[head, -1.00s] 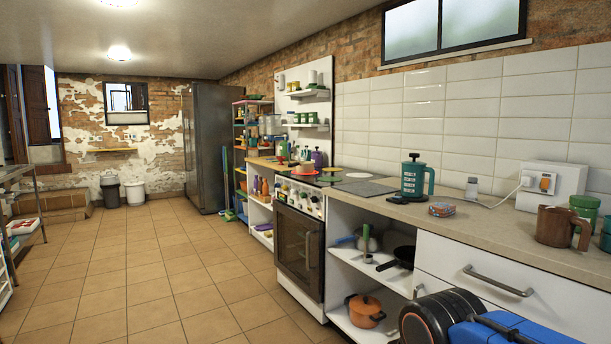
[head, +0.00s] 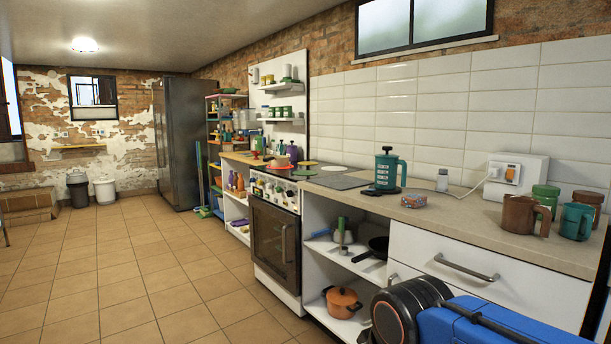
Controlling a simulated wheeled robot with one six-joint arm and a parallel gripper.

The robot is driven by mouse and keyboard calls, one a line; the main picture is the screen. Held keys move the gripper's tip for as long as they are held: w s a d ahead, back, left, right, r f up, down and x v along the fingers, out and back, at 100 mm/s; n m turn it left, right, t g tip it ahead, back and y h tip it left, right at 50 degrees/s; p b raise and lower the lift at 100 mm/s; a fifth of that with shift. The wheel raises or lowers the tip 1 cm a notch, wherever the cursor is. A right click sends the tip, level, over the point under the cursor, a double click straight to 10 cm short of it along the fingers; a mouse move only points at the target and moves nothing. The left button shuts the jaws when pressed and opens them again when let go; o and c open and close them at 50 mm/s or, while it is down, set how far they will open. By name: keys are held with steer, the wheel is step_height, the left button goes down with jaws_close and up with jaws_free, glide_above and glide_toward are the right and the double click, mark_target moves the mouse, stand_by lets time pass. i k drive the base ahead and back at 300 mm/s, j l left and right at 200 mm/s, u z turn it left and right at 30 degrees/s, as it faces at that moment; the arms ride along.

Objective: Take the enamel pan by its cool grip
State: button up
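An orange-red pan-like thing (head: 281,164) sits on top of the cooker (head: 274,238), beside a green disc and a yellowish disc. It is small and far off, and I cannot tell where its grip is or whether it is enamel. A black frying pan (head: 374,250) lies on the upper open shelf under the counter, its handle pointing to the left and toward me. An orange lidded pot (head: 342,302) stands on the shelf below. My gripper is not in view; only blue and black parts of my arm show at the bottom right.
The tiled floor (head: 130,280) left of the cooker is clear. A tall fridge (head: 181,145) stands behind.

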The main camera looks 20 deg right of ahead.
mark_target(277, 162)
steer(key=i+j, duration=0.1)
steer(key=i, duration=0.95)
steer(key=l+z, duration=0.05)
